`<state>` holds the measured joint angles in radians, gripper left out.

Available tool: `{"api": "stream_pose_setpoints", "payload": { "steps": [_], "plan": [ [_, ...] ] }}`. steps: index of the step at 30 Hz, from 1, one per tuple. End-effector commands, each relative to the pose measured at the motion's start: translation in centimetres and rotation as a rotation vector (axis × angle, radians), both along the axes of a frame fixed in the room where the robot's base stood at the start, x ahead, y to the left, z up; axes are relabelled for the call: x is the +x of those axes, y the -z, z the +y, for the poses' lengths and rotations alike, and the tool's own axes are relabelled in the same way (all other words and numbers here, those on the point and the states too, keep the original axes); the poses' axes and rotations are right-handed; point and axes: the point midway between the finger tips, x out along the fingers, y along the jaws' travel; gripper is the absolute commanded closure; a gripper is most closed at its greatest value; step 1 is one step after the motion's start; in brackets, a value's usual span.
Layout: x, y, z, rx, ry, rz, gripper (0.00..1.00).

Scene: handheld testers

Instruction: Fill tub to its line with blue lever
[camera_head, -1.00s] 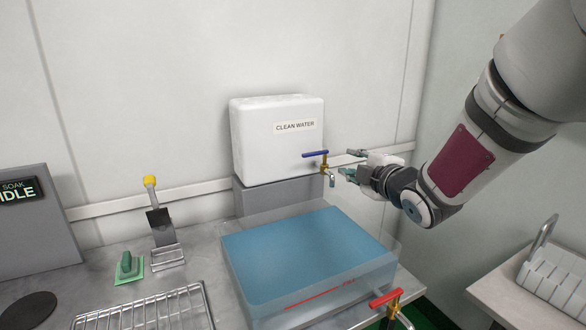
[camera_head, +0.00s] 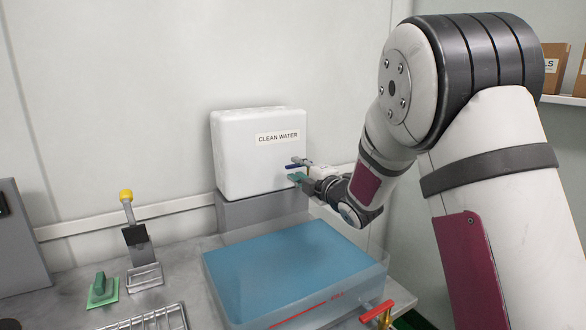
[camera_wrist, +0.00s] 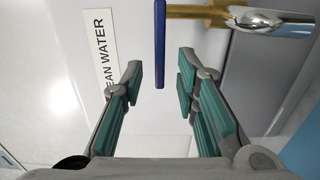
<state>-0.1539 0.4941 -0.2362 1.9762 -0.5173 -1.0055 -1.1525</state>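The blue lever (camera_head: 290,167) belongs to the brass tap on the white CLEAN WATER tank (camera_head: 238,160). In the wrist view the lever (camera_wrist: 159,45) points down between my fingertips, with gaps on both sides. My gripper (camera_head: 299,169) is open, its fingertips beside the lever; how deep the lever sits between them is unclear. The brass tap and metal spout (camera_wrist: 262,20) show at upper right of the wrist view. Below the tap stands the clear tub (camera_head: 372,277), holding blue water (camera_head: 290,262). A red line (camera_head: 298,310) marks its front wall; the exact level against it is hard to tell.
A red-handled tap (camera_head: 376,311) is at the tub's front right. The tank rests on a grey block (camera_head: 262,208). My arm fills the right.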

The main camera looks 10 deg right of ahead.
Motion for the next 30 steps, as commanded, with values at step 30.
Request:
{"api": "stream_pose_setpoints", "payload": {
  "steps": [30],
  "plan": [
    [2.9,0.0,1.2,0.000,-0.002,0.001,1.00]
  ]
}}
